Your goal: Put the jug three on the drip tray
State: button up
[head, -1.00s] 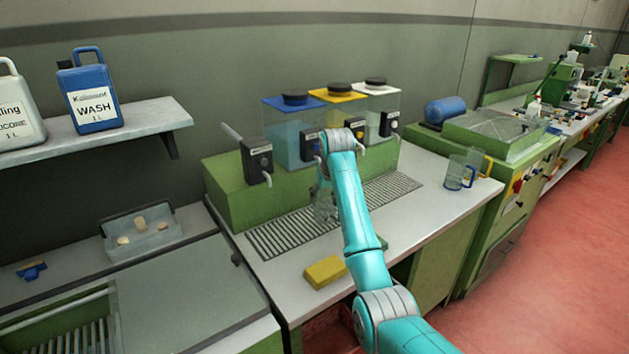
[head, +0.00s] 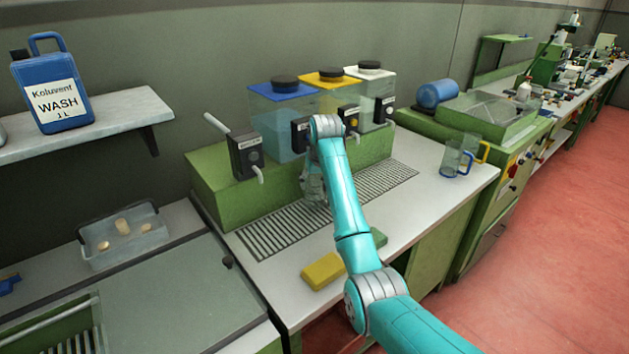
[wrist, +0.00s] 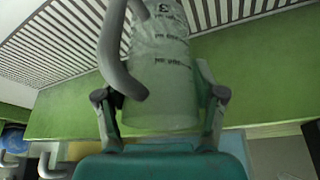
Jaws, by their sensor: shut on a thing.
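A clear jug with a thick grey handle and dark markings (wrist: 162,75) fills the middle of the wrist view. My gripper (wrist: 160,108) is shut on it, one finger on each side. In the head view my gripper (head: 313,185) is largely behind my teal arm, with part of the see-through jug showing beside it. The drip tray (head: 268,236) is a long slatted metal grating in front of the green dispenser block; the jug is over its middle in the picture. I cannot tell whether the jug touches the slats.
Tanks with blue, yellow and white lids (head: 333,78) stand behind black taps (head: 246,155). A yellow sponge (head: 323,271) lies near the counter's front edge. Two jugs, blue-handled (head: 450,160) and yellow-handled (head: 472,147), stand at the right. The counter between tray and jugs is clear.

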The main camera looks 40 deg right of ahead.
jog(key=shift+f, duration=0.2)
jog(key=shift+f, duration=0.35)
jog(key=shift+f, duration=0.1)
jog(key=o, duration=1.2)
